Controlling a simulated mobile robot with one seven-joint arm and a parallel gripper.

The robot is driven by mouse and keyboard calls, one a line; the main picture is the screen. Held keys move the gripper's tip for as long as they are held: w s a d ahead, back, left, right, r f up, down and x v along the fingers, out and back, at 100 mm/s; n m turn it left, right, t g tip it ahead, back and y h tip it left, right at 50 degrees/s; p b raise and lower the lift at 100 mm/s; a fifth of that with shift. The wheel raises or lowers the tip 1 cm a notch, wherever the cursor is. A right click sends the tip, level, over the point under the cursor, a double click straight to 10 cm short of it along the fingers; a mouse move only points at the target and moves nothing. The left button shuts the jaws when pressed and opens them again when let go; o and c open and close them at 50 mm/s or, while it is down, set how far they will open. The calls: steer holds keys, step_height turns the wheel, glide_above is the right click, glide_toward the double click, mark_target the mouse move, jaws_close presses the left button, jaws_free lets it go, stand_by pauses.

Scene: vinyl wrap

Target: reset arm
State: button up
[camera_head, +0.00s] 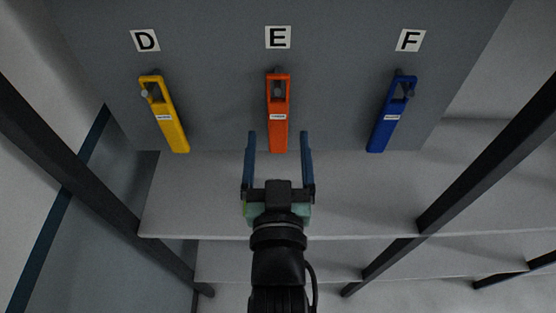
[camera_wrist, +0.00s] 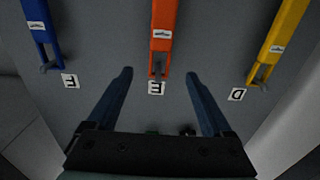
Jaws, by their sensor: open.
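My gripper (camera_head: 278,140) is open and empty, its two blue fingers pointing up the picture toward the grey board in the head view. It is in front of and a little below the orange tool (camera_head: 279,125), which hangs on a peg under the label E. I see no contact between fingers and tool.
A yellow tool (camera_head: 168,118) hangs under D and a blue tool (camera_head: 388,122) under F. The grey board (camera_head: 215,75) stands behind. Pale shelves (camera_head: 370,200) lie below it, with dark slanted posts (camera_head: 470,165) at right and left (camera_head: 75,175).

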steer(key=shift+s, duration=1)
steer(key=s+r+t+b, duration=0.2)
steer(key=r+t+b, duration=0.1)
steer(key=r, duration=1.3)
steer(key=s+r+t+b, duration=0.2)
steer(key=r+t+b, duration=0.2)
steer(key=r, duration=1.3)
steer(key=shift+t, duration=1.2)
